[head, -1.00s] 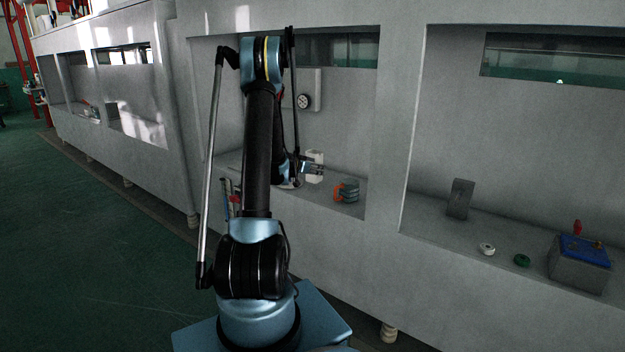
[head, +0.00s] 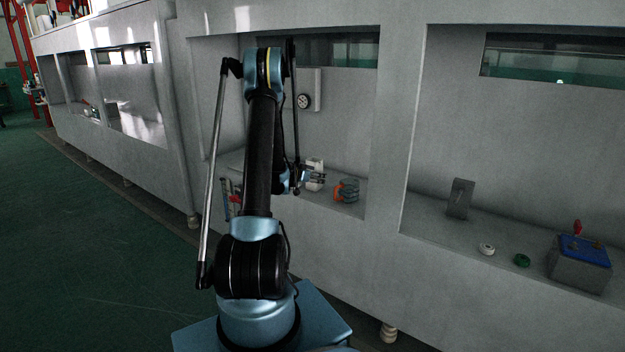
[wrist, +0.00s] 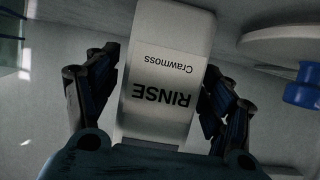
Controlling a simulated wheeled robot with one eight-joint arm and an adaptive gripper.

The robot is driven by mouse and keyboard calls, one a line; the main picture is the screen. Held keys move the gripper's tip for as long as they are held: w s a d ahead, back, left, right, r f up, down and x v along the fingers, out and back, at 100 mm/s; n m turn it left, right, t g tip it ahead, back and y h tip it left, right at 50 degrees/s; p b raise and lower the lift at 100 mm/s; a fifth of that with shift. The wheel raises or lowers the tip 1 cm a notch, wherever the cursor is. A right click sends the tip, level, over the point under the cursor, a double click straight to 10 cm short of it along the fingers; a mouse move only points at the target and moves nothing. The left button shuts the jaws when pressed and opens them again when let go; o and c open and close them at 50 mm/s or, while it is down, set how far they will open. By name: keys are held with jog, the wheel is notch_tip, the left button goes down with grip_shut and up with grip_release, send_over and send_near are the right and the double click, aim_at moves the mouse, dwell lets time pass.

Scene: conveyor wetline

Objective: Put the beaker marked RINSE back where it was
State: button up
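The white beaker marked RINSE (head: 315,165) is upright in the middle bay, low over the grey shelf. I cannot tell whether its base touches the shelf. In the wrist view the beaker (wrist: 165,75) fills the middle, its label reading RINSE and Crawmoss upside down. My gripper (head: 317,177) is at the beaker, with one dark finger on each side of it in the wrist view (wrist: 165,70). The fingers appear closed on its sides. The beaker's lower part is partly hidden by the gripper in the head view.
An orange and grey-blue object (head: 346,191) sits just right of the beaker. A round dial (head: 304,101) is on the back wall. A pillar (head: 394,130) separates the right bay, which holds a grey block (head: 460,198), white and green rings, and a blue-topped box (head: 580,268).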

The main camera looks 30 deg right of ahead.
jog(key=shift+r, duration=0.1)
jog(key=s+a+r+n+y, duration=0.2)
jog(key=s+a+r, duration=0.3)
jog(key=a, duration=0.5)
jog(key=s+a+r+n+y, duration=0.1)
jog(key=s+a+r, duration=0.4)
jog(key=a, duration=0.5)
jog(key=s+a+r+n+y, duration=0.2)
jog(key=s+a+r, duration=0.1)
jog(key=s+a, duration=0.55)
jog(key=s+a+f+n+g+y, duration=0.1)
jog(key=s+a+f+n+y, duration=0.1)
jog(key=s+a, duration=0.5)
jog(key=s+a+f+n+g+y, duration=0.1)
jog(key=s+a+n+y, duration=0.2)
jog(key=s+a, duration=0.5)
jog(key=s+a+f+n+y, duration=0.2)
jog(key=s+a+n, duration=0.1)
jog(key=s+a, duration=0.5)
jog(key=shift+s+a+f+n+g, duration=0.2)
jog(key=shift+a+f+n+g, duration=0.1)
jog(key=shift+a+n+g, duration=0.1)
